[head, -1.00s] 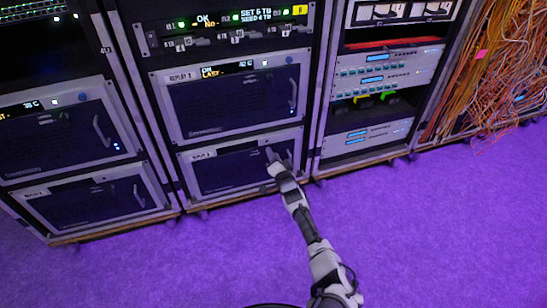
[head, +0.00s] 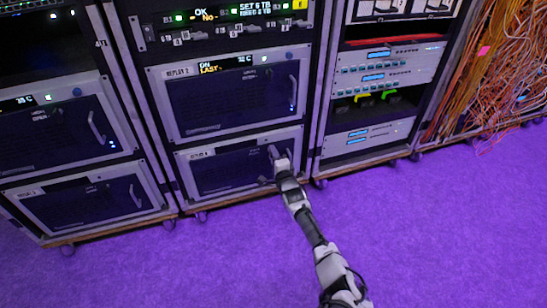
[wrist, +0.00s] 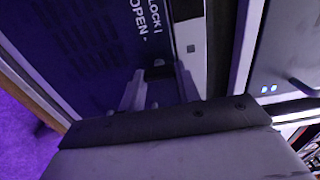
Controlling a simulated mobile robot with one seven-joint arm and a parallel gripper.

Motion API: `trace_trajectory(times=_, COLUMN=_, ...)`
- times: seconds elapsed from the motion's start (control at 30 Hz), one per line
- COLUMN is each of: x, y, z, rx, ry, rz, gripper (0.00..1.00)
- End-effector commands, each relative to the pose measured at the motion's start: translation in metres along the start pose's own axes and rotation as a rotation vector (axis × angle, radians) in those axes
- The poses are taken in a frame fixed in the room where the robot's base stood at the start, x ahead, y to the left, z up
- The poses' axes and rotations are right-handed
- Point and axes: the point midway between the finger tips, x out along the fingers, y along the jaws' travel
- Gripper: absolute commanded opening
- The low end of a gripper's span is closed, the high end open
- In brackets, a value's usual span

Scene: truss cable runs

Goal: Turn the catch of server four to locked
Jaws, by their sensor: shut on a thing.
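Server four (head: 225,177) is the dark-fronted, grey-framed unit at the bottom of the middle rack. My gripper (head: 276,156) is at the right part of its front. In the wrist view its two fingers (wrist: 160,92) straddle a dark gap beside the white "LOCK" and "OPEN" lettering (wrist: 150,30). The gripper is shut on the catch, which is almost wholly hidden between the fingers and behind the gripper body. I cannot tell which mark the catch points at.
Another unit (head: 225,104) with a handle sits directly above. A left rack (head: 85,205) and a right rack (head: 367,137) stand close on either side. Orange cables (head: 500,70) hang at far right. The purple floor (head: 180,265) in front is clear.

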Motion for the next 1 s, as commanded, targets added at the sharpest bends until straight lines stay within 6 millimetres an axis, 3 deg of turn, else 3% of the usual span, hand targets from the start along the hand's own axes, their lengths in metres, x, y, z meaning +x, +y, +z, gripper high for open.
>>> trace_trajectory(times=0.47, x=0.0004, y=-0.0016, z=-0.0015, rx=0.013, ry=0.002, rz=-0.002, gripper=0.1)
trace_trajectory(times=0.5, x=0.0004, y=-0.0015, z=-0.0014, rx=0.013, ry=0.002, rz=-0.002, gripper=0.38)
trace_trajectory(times=0.63, x=0.0002, y=-0.0011, z=-0.001, rx=0.012, ry=0.001, rz=-0.001, gripper=0.55)
trace_trajectory(times=1.0, x=0.0002, y=-0.0069, z=-0.0005, rx=0.012, ry=0.001, rz=-0.001, gripper=0.55)
